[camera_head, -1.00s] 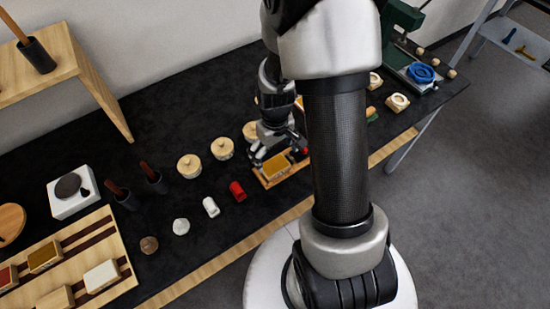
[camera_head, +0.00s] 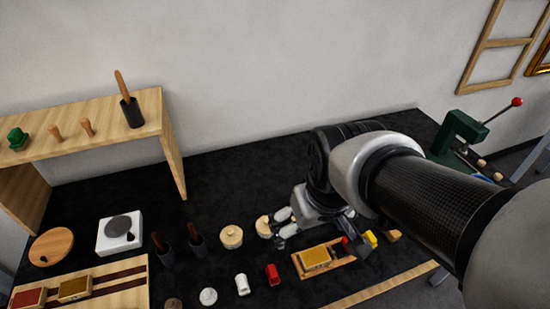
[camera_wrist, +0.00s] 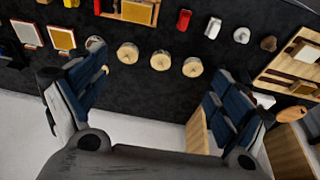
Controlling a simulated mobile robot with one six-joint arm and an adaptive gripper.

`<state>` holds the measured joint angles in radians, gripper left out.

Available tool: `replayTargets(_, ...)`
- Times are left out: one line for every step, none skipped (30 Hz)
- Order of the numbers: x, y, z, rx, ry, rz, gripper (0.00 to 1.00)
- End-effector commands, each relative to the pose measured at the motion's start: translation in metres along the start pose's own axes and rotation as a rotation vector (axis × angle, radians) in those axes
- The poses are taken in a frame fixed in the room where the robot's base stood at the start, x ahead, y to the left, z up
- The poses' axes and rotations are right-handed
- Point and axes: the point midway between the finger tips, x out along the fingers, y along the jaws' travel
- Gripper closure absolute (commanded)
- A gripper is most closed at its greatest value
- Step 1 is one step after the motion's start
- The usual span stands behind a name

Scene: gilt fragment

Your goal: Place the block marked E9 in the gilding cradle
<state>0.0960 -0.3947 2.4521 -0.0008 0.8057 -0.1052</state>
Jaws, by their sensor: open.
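The wooden cradle (camera_head: 346,260) lies on the black table, low and right of centre in the head view. A block with a gold-brown top (camera_head: 316,257) sits inside it. In the wrist view the cradle (camera_wrist: 108,14) and the block (camera_wrist: 137,12) show at the top edge. No E9 marking is legible on any block. My gripper (camera_head: 284,223) is open and empty, behind and left of the cradle, near the lidded round pots. In the wrist view its two fingers (camera_wrist: 155,100) are wide apart with nothing between them.
A slatted wooden rack (camera_head: 112,293) holds a red-topped block (camera_head: 29,298) and a gold-topped block (camera_head: 75,288). Lidded pots (camera_head: 231,237), a red item (camera_head: 272,275) and a white item (camera_head: 241,285) stand left of the cradle. A wooden shelf (camera_head: 70,125) stands behind.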

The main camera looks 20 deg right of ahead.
Motion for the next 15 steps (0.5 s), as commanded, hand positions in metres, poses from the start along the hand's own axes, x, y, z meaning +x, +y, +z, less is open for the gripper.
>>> replayTargets(-0.016,-0.007,0.009,-0.002,0.039,-0.003,0.09)
replayTargets(-0.023,-0.010,0.015,0.000,0.054,-0.005,0.09)
replayTargets(-0.030,-0.014,0.022,0.003,0.071,-0.009,0.09)
replayTargets(-0.035,-0.016,0.026,0.005,0.083,-0.011,0.09)
replayTargets(-0.039,-0.018,0.031,0.007,0.093,-0.013,0.09)
replayTargets(-0.044,-0.020,0.036,0.010,0.106,-0.016,0.09)
replayTargets(-0.046,-0.021,0.039,0.011,0.113,-0.018,0.09)
replayTargets(-0.048,-0.023,0.042,0.012,0.117,-0.020,0.09)
replayTargets(-0.050,-0.024,0.045,0.014,0.123,-0.022,0.09)
replayTargets(-0.051,-0.024,0.046,0.015,0.127,-0.023,0.09)
replayTargets(-0.052,-0.024,0.048,0.016,0.130,-0.023,0.09)
replayTargets(-0.053,-0.025,0.049,0.017,0.131,-0.024,0.09)
replayTargets(-0.053,-0.025,0.049,0.017,0.131,-0.024,0.09)
replayTargets(-0.053,-0.025,0.049,0.018,0.131,-0.024,0.09)
replayTargets(-0.053,-0.025,0.049,0.018,0.131,-0.024,0.09)
